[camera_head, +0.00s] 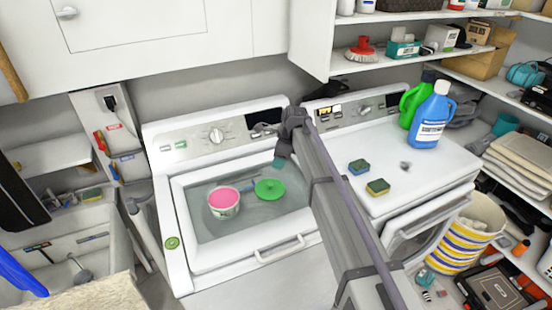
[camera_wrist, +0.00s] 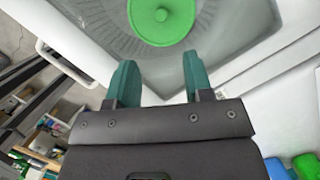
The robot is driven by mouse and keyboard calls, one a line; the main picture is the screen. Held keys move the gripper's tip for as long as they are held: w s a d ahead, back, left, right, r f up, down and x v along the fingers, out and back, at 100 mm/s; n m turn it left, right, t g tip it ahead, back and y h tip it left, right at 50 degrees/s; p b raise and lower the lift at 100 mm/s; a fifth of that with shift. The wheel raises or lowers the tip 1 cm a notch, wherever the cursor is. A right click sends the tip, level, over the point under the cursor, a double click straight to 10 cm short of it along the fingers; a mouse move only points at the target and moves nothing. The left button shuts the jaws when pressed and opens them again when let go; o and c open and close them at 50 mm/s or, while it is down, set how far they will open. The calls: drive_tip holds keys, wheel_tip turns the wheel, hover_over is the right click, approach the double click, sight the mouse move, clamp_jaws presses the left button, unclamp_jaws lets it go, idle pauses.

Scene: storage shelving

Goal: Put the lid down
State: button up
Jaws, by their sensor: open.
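A round green lid (camera_head: 270,190) with a knob lies flat on the glass top of the left washing machine. It also shows at the top of the wrist view (camera_wrist: 163,18). An open white tub with pink contents (camera_head: 224,203) stands to its left on the same glass. The washer's white-framed glass lid (camera_head: 196,258) is closed beneath them. My gripper (camera_head: 279,162) is just behind the green lid in the head view. In the wrist view its teal fingers (camera_wrist: 157,72) are spread, with nothing between them and the green lid beyond their tips.
The right machine carries two sponges (camera_head: 378,187), a blue bottle (camera_head: 432,117) and a green bottle (camera_head: 414,100). A striped basket (camera_head: 462,243) stands at the right. A sink (camera_head: 75,240) is at the left. Shelves (camera_head: 395,62) hang above the right machine.

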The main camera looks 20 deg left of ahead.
drive_tip(key=shift+f, duration=0.15)
drive_tip(key=s+d+n+h, duration=0.1)
drive_tip(key=s+d+n, duration=0.4)
drive_tip(key=s+d, duration=0.65)
drive_tip(key=s+d+n+h, duration=0.1)
drive_tip(key=s+d+n, duration=0.55)
drive_tip(key=d, duration=0.95)
drive_tip(key=s+d+n+h, duration=0.1)
drive_tip(key=s+d+n, duration=0.3)
drive_tip(key=s+d, duration=0.8)
drive_tip(key=shift+n+t, duration=0.25)
drive_tip(key=shift+t, duration=0.05)
drive_tip(key=w+f+b, duration=0.1)
drive_tip(key=d+f+b, duration=0.1)
drive_tip(key=f+b, duration=0.1)
drive_tip(key=w+f+b, duration=0.1)
drive_tip(key=f, duration=0.1)
drive_tip(key=shift+w+d+b, duration=0.25)
drive_tip(key=shift+w+b, duration=0.1)
drive_tip(key=shift+b, duration=0.05)
